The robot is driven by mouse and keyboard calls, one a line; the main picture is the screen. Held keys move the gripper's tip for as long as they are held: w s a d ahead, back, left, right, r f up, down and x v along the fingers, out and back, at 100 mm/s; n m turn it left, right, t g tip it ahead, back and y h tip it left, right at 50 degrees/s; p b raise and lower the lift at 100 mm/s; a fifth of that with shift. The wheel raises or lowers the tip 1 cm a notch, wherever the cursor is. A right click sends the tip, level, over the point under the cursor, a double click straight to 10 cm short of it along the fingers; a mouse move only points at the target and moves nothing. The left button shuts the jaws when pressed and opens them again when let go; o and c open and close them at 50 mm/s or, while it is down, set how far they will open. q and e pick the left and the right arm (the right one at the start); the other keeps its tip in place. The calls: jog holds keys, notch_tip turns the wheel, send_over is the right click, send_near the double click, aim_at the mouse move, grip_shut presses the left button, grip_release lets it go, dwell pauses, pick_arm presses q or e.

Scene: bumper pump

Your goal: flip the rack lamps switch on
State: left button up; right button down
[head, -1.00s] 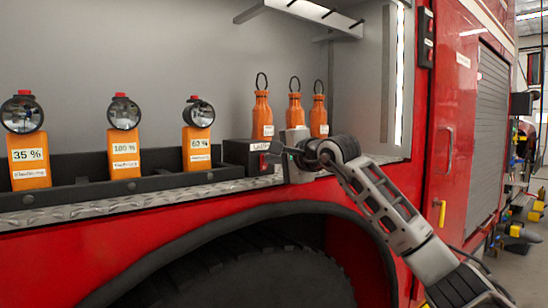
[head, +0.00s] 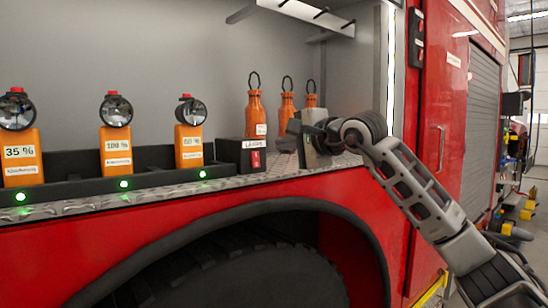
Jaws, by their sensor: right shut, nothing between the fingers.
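The rack lamps switch is a small red switch (head: 256,159) on the front of a black box (head: 230,152) with a white label, at the right end of the lamp rack. Three orange lamps stand in the black rack (head: 70,192), labelled 35 % (head: 20,160), 100 % (head: 116,150) and what looks like 60 % (head: 190,148). Green lights glow on the rack front below the lamps. My right gripper (head: 290,140) is shut and empty, just right of the box and apart from the switch. My left gripper is not in view.
The diamond-plate ledge (head: 150,196) runs along the compartment front, above the wheel arch (head: 300,207). A red door (head: 435,130) is at the right.

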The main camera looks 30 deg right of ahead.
jog(key=s, duration=0.1)
jog(key=s+r, duration=0.1)
jog(key=s, duration=0.1)
jog(key=s+r, duration=0.1)
jog(key=shift+s+d+r+b, duration=0.2)
jog(key=shift+s+b, duration=0.1)
jog(key=shift+a, duration=0.1)
